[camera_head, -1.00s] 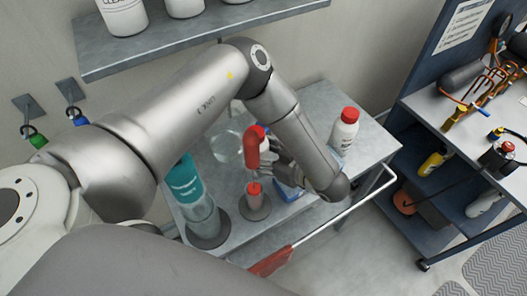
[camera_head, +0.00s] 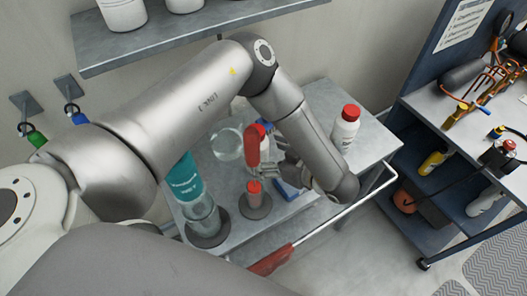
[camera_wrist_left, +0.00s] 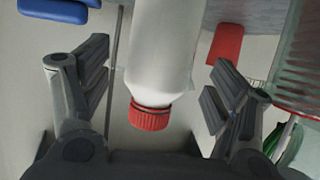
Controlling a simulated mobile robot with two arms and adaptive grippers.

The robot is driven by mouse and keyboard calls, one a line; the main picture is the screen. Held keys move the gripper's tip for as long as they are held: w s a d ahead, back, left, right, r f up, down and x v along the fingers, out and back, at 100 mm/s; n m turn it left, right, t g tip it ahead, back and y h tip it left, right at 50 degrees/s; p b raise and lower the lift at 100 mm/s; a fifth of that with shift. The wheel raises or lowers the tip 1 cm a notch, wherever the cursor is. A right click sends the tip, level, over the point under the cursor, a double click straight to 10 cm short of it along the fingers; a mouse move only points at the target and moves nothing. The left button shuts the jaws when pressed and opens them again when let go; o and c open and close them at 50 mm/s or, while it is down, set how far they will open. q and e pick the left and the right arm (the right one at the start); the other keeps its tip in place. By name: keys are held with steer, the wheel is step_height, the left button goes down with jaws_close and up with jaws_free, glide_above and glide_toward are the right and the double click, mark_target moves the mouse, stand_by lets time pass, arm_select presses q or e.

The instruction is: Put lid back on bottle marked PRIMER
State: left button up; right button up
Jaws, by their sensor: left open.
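My left gripper (camera_head: 277,170) is open over the metal bench, partly hidden behind my own forearm. In the left wrist view its fingers (camera_wrist_left: 155,100) stand apart on either side of a white bottle (camera_wrist_left: 160,50) with a red ribbed cap (camera_wrist_left: 149,117); I cannot tell if they touch it. In the head view, a white bottle with a red cap (camera_head: 261,127) stands behind an upright red object (camera_head: 251,152), mostly hidden. Another white bottle (camera_head: 344,134) with a red cap (camera_head: 351,112) stands upright at the right. No PRIMER marking is readable. My right gripper is not in view.
A teal-labelled container (camera_head: 186,180) and a small red item (camera_head: 254,187) on a round base stand at the bench front. A rail (camera_head: 335,220) runs along the front edge. A shelf (camera_head: 190,38) hangs above.

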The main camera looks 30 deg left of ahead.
arm_select(q)
steer(key=b+v, duration=0.3)
steer(key=v, duration=0.6)
steer(key=shift+d, duration=0.3)
steer(key=shift+s+d+r, duration=0.15)
steer(key=shift+d+r, duration=0.1)
